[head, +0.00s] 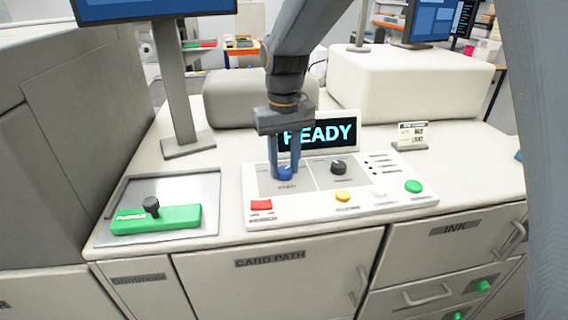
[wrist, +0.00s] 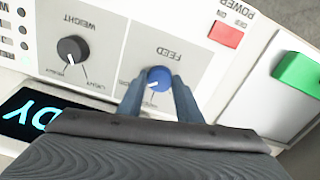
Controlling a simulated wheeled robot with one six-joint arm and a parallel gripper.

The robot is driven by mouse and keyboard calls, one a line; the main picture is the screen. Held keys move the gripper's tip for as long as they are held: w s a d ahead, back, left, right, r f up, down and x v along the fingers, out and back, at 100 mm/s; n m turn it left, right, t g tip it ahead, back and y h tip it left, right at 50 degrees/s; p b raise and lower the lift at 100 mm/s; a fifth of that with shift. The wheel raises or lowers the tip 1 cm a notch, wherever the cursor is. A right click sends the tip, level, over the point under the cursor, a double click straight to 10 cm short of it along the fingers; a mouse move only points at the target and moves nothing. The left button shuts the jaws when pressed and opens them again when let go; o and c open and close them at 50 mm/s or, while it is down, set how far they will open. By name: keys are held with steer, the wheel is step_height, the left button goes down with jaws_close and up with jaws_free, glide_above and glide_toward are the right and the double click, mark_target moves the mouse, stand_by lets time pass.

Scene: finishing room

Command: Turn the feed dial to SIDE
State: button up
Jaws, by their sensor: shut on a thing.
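The feed dial is a small blue knob (head: 286,173) on the left panel of the control board. It also shows in the wrist view (wrist: 158,78), under the upside-down label FEED, with a white pointer mark. Its position words are too small or hidden to read. My gripper (head: 285,172) reaches down from above, with its two blue-grey fingers on either side of the knob, shut on it. In the wrist view the gripper (wrist: 158,88) has a finger at each side of the blue knob.
A black WEIGHT dial (head: 338,167) sits right of the feed dial. A red power switch (head: 261,205), yellow button (head: 342,196) and green button (head: 413,186) are nearby. A READY display (head: 325,134) stands close behind my gripper. A green block with a black knob (head: 155,219) lies in a tray at left.

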mark_target(284, 169)
steer(key=o, duration=1)
steer(key=shift+o, duration=0.2)
steer(key=shift+r+b, duration=1.25)
steer(key=shift+r, duration=2.7)
